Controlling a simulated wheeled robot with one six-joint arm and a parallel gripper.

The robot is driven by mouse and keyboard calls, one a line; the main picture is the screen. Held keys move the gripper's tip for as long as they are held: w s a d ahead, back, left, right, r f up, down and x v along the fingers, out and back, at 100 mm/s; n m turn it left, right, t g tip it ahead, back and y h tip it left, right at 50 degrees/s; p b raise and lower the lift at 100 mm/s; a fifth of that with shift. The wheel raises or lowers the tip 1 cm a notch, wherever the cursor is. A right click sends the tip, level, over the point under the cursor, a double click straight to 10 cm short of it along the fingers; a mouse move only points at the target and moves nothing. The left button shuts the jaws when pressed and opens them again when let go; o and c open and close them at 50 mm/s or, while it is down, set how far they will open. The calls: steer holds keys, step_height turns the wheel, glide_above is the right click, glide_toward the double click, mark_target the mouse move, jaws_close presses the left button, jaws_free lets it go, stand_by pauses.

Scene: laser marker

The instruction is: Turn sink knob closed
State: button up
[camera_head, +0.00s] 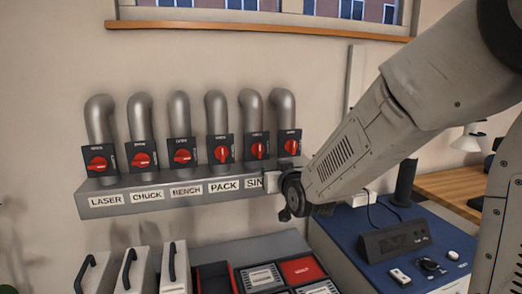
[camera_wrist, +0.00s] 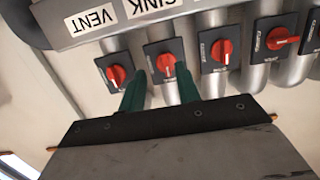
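The sink knob (camera_head: 257,151) is a red handle on a dark square plate, fifth from the left in the row, with its handle near upright. It also shows in the wrist view (camera_wrist: 166,65), below the SINK label (camera_wrist: 152,7). My gripper (camera_wrist: 161,72) is open, with its two green fingers apart. In the wrist view the fingertips lie on either side of the sink knob, with nothing held. I cannot tell whether they reach around the handle or stop short of it. In the head view my wrist hides part of the SINK label (camera_head: 254,184), and the fingers are not clear.
The vent knob (camera_wrist: 116,75) and pack knob (camera_wrist: 222,50) flank the sink knob closely. The bench knob (camera_wrist: 282,38) lies sideways. A grey label ledge (camera_head: 150,208) runs under the row. A blue machine (camera_head: 355,225) with a control box (camera_head: 394,238) stands below right.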

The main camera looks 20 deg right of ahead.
mark_target(260, 146)
steer(key=w+r+t, duration=0.1)
steer(key=w+t, duration=0.1)
steer(key=w, duration=0.1)
steer(key=w+r+t, duration=0.1)
steer(key=w+t, duration=0.1)
steer(key=w, duration=0.2)
steer(key=w+r+t, duration=0.1)
steer(key=w+t, duration=0.1)
steer(key=w, duration=0.1)
steer(key=shift+w+a+r, duration=0.2)
steer(key=shift+w+a, duration=0.05)
steer(key=shift+a, duration=0.1)
jaws_close()
